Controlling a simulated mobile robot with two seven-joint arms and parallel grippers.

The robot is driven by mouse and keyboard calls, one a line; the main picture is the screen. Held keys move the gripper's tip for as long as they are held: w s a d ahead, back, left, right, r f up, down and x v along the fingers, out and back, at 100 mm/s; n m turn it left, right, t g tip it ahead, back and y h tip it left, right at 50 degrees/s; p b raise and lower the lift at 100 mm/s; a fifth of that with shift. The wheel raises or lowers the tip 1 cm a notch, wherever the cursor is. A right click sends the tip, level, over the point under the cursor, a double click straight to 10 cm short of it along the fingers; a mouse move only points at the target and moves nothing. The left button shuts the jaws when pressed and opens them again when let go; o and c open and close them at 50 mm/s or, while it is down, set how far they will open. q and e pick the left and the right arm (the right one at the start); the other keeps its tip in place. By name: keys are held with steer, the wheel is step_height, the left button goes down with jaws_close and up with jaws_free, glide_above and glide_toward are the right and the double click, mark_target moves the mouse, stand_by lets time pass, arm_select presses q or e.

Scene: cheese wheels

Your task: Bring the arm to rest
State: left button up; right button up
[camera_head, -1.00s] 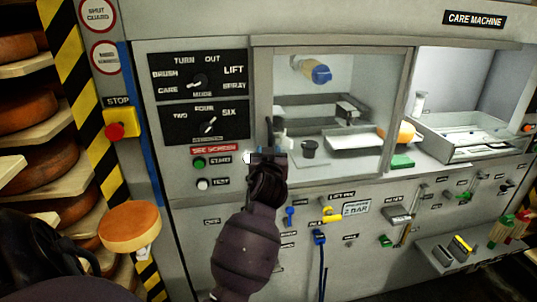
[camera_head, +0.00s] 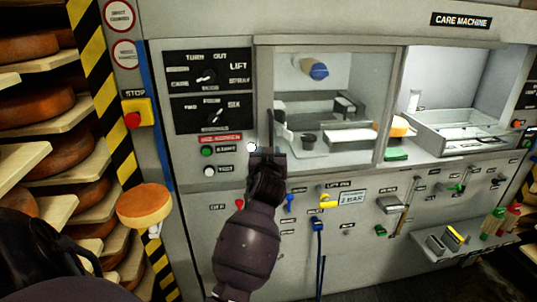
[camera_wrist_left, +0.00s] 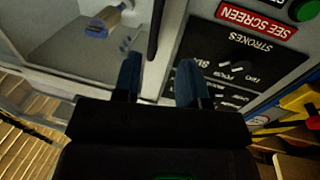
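My left gripper (camera_head: 268,153) is raised in front of the machine, just left of and below the window, near a dark upright bar (camera_head: 269,128) that looks like the door's handle. In the left wrist view its two blue fingers (camera_wrist_left: 158,80) stand apart, with nothing clearly held between them. The bar also shows there (camera_wrist_left: 155,35), beyond the fingertips; I cannot tell whether they touch. My right gripper is not in view.
The care machine (camera_head: 350,255) fills the front, with a dial panel (camera_head: 213,92) and a window (camera_head: 335,105). A cheese wheel (camera_head: 145,204) sits at lower left, beside shelves of cheeses (camera_head: 50,105). A stop button (camera_head: 133,119) is on the left.

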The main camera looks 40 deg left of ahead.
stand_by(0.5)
arm_select(q)
steer(key=shift+d, duration=0.1)
steer(key=w+d+m+t+h, duration=0.2)
steer(key=d+m+t+h, duration=0.15)
steer(key=d+m, duration=0.2)
steer(key=s+d+f+m+h, duration=0.3)
steer(key=s+d+f+h, duration=0.3)
steer(key=f, duration=0.4)
steer(key=s+d+f+g+h, duration=0.1)
steer(key=s+d+f+g, duration=0.1)
steer(key=s+f, duration=0.8)
steer(key=s+d+f+g+h, duration=0.1)
steer(key=s+d+f+g, duration=0.2)
steer(key=s+f, duration=0.7)
steer(key=shift+s+d+f, duration=0.2)
steer(key=shift+s+d, duration=0.65)
steer(key=shift+s, duration=0.3)
